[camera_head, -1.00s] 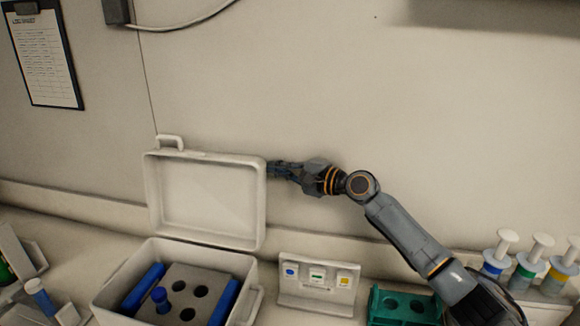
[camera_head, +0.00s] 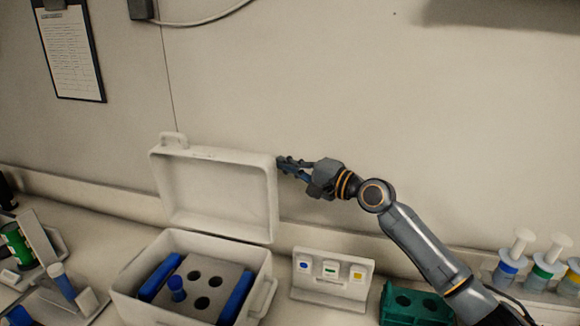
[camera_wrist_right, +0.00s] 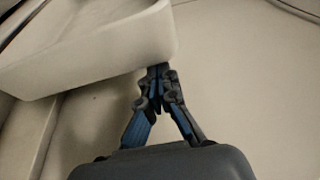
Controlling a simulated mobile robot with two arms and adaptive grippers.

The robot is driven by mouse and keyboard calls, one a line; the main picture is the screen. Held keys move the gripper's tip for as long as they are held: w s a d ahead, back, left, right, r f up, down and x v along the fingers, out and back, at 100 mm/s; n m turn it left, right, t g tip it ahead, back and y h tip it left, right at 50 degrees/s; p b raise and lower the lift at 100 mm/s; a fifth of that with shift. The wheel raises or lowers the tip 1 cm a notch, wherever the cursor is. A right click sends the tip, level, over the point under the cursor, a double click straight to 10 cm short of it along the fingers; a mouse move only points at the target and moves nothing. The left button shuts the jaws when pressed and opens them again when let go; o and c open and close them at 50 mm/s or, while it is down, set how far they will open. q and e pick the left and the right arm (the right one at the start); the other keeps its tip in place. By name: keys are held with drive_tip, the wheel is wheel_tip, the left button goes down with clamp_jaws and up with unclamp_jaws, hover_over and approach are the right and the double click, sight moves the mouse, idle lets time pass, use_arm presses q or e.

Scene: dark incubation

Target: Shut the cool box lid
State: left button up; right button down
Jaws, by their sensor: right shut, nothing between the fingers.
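The white cool box (camera_head: 140,311) stands on the bench at the lower left of the head view. Its lid (camera_head: 220,195) stands open and upright at the back, with a handle on its top edge. Inside the box are a grey rack with holes, a blue-capped tube (camera_head: 177,288) and blue packs along the sides. My right gripper (camera_head: 281,163) is shut and empty at the lid's upper right corner. In the right wrist view the fingertips (camera_wrist_right: 158,72) are together at the edge of the lid (camera_wrist_right: 95,48); I cannot tell whether they touch it. My left gripper is not in view.
A white stand with coloured labels (camera_head: 332,278) and a green rack (camera_head: 412,305) stand right of the box. Syringe-like tubes (camera_head: 512,259) stand at the far right. Holders with tubes (camera_head: 62,282) are on the left. The wall is close behind the lid.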

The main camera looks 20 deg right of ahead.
drive_tip(key=s+a+f+n+y+b, duration=0.1)
drive_tip(key=s+a+n+b, duration=0.2)
drive_tip(key=s+a+n, duration=0.2)
drive_tip(key=s+a+f+n+y+b, duration=0.2)
drive_tip(key=s+a+n, duration=0.3)
drive_tip(key=s, duration=0.5)
drive_tip(key=shift+f+n+t+y+b, duration=0.2)
drive_tip(key=shift+n+t+y+b, duration=0.1)
drive_tip(key=shift+n+b, duration=0.3)
drive_tip(key=shift+f, duration=0.1)
